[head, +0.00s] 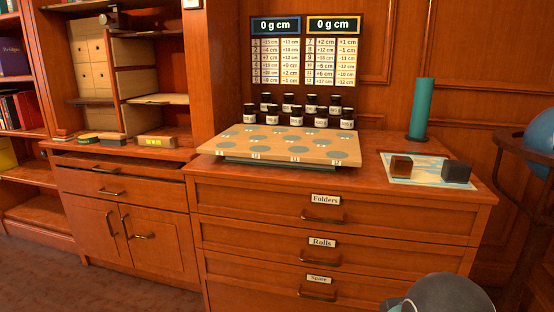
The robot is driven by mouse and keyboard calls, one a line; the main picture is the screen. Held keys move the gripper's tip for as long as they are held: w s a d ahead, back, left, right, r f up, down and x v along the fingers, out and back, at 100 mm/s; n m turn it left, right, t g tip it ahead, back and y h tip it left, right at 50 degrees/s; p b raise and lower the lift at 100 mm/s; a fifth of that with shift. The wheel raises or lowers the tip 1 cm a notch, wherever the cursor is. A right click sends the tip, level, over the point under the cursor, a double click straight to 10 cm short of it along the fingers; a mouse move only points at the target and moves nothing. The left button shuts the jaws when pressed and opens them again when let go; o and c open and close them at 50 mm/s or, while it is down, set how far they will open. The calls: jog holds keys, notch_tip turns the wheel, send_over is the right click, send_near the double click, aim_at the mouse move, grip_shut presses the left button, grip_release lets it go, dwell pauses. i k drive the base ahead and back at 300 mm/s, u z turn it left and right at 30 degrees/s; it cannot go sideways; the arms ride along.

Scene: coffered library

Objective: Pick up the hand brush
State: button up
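I cannot make out a hand brush for certain in the head view. Small items lie on the left cabinet top, including a low dark-green item (88,137) and a yellowish box-like item (157,142); they are too small to identify surely. My gripper's fingers are not in view. A dark grey rounded part at the bottom right edge appears to be of my own arm.
A wooden board with grey discs (240,148) lies on the drawer cabinet (450,192), before several dark jars (296,117). At right are a teal cylinder (421,108), a map sheet (427,160), a brown cube (401,167) and a black cube (456,171). A globe (542,132) stands far right.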

aim_at(110, 138)
jog(key=u, duration=1.6)
jog(key=i, duration=2.85)
jog(key=z, duration=0.3)
